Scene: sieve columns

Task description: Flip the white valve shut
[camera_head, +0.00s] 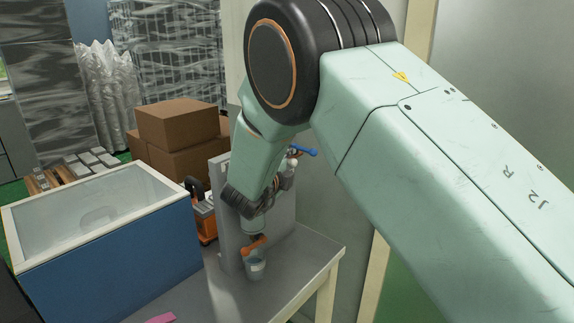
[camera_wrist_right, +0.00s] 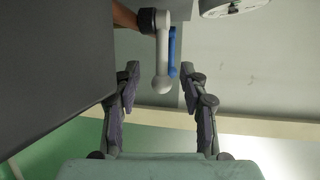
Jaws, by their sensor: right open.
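The white valve lever (camera_wrist_right: 162,62) hangs down from a dark fitting in the right wrist view and ends in a round knob. My right gripper (camera_wrist_right: 160,80) is open, with one finger on each side of the lever's lower end. I see space between the lever and both fingers, and nothing is gripped. A blue lever (camera_wrist_right: 173,52) lies just behind the white one. In the head view the blue lever (camera_head: 303,150) shows beside my right forearm, which covers much of the valve area. My left gripper is not in view.
A grey upright panel (camera_head: 226,240) stands on a grey table (camera_head: 310,258). An orange lever (camera_head: 253,244) sits low, above a small cup (camera_head: 256,266). A blue-sided bin (camera_head: 115,258) is at left, with brown boxes (camera_head: 178,122) behind. A round white gauge (camera_wrist_right: 232,6) is above right.

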